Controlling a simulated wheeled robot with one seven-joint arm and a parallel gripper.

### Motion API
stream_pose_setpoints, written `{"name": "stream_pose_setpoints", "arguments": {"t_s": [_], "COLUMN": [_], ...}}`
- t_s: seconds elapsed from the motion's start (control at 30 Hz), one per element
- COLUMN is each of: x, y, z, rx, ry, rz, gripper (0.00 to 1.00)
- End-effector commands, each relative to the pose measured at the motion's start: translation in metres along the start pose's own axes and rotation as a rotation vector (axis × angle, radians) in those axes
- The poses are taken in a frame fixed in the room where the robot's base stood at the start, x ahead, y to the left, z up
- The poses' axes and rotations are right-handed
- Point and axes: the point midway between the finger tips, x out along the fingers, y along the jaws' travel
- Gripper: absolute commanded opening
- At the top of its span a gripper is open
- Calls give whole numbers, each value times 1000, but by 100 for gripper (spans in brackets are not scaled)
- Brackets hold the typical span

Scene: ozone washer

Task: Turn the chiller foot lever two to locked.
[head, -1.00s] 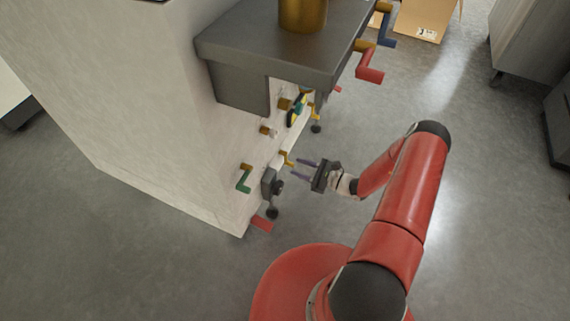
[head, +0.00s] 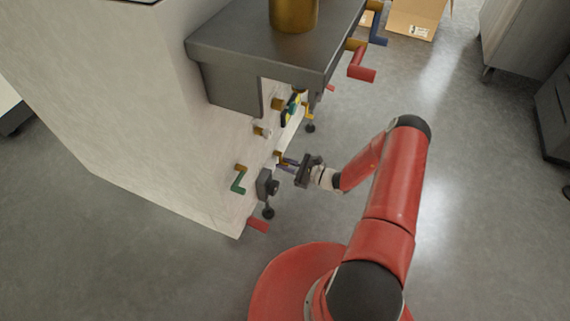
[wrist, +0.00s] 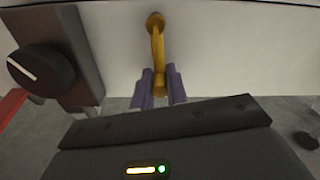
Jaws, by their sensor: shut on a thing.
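A yellow crank-like lever (wrist: 157,45) is mounted on the pale panel of the machine and points down in the wrist view. In the head view the same lever (head: 279,156) sits low on the machine's front. My gripper (wrist: 160,76) has its two purple fingers closed around the lower end of this lever. In the head view my gripper (head: 281,163) reaches it from the right. The lever's tip is partly hidden between the fingers. No label shows which lever is chiller foot lever two.
A dark box with a round knob (wrist: 41,71) is close left of the lever in the wrist view. A green lever (head: 238,181), red lever (head: 258,225) and black-ended foot (head: 268,212) are nearby. A dark ledge (head: 255,45) overhangs above. The floor at right is open.

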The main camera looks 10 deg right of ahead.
Motion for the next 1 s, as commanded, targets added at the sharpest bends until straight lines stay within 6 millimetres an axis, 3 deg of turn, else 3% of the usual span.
{"name": "stream_pose_setpoints", "arguments": {"t_s": [0.4,0.43,0.6,0.87,1.0], "x": [0,0,0,-1,-12], "y": [5,5,5,5,4], "z": [1,1,1,1,0], "rx": [85,85,85,84,84], "ry": [0,0,0,0,2], "rz": [0,0,0,0,-1], "gripper": [0,16,37,37,37]}}
